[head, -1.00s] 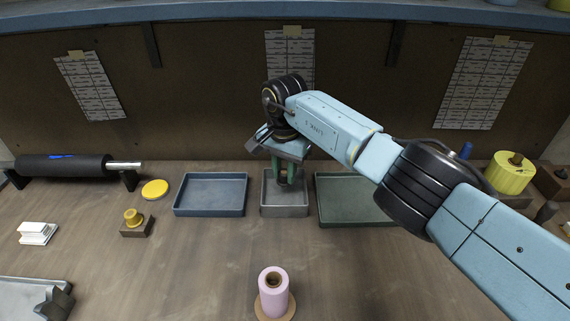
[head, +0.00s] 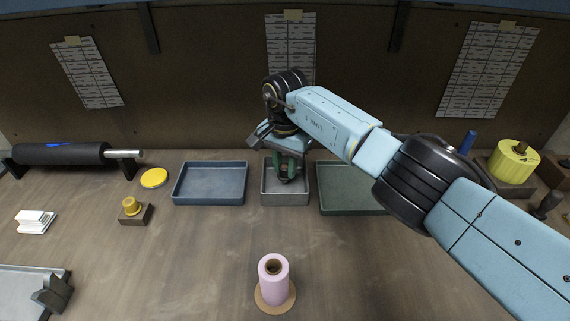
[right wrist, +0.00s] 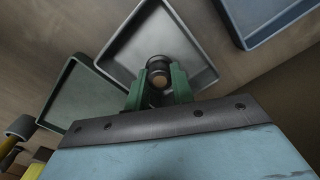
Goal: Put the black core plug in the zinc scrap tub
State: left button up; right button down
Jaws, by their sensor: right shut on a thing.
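The zinc scrap tub is taken to be the small grey tub (head: 285,199) between the blue and green trays; it also shows in the right wrist view (right wrist: 198,62). My right gripper (head: 287,176) points down at this tub with its green fingers. In the right wrist view the gripper (right wrist: 158,84) is shut on the black core plug (right wrist: 159,66), a small dark round piece with a tan middle. The plug is over or inside the tub; its height above the floor is unclear. My left gripper is out of view.
A blue tray (head: 210,199) stands left of the tub and a green tray (head: 350,203) right, partly behind my arm. A pink roll (head: 273,281) stands in front. A yellow roll (head: 513,160) is at the far right.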

jog(key=shift+f+b, duration=0.45)
jog(key=shift+f, duration=0.05)
jog(key=c, duration=1.1)
grip_release()
jog(key=shift+d, duration=0.1)
